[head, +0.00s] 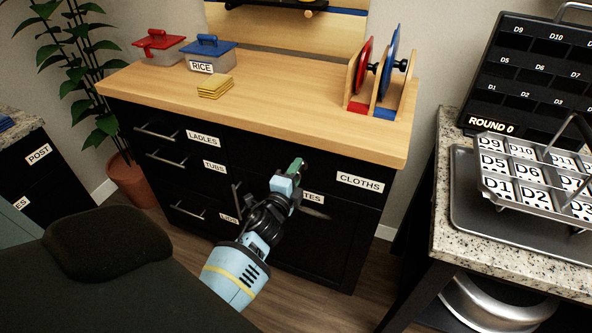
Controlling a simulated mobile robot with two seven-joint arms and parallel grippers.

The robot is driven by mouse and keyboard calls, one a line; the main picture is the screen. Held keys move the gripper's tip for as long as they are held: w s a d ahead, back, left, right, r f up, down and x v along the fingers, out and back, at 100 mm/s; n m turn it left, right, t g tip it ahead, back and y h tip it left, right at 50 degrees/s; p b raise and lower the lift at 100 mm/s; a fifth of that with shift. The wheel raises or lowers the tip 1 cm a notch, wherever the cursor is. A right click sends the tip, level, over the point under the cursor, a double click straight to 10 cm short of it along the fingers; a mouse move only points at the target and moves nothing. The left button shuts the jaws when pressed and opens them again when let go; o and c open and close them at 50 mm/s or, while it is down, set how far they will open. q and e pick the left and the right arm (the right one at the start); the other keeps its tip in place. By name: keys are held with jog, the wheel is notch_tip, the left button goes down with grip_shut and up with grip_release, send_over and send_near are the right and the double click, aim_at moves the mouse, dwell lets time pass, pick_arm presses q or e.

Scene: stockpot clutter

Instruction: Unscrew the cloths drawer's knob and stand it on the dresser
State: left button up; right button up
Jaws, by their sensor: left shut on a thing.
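The cloths drawer (338,169) is the black drawer at the upper right of the dresser (250,103), with a white CLOTHS label (359,183). It looks shut. My left gripper (297,166), with a green fingertip, is at the drawer front, left of that label. It is shut on a small dark thing, apparently the drawer's knob (304,167), mostly hidden by the fingers. I cannot tell whether the knob is still joined to the drawer. My right gripper is out of view.
The wooden top has wide clear room in the middle. A red-lidded box (160,48), a RICE box (209,55) and yellow cloths (216,87) are at the left; a rack with red and blue discs (378,80) is at the right. A granite counter (450,190) stands further right.

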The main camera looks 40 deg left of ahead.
pick_arm(q)
jog(key=n, duration=0.4)
jog(key=shift+n, duration=0.3)
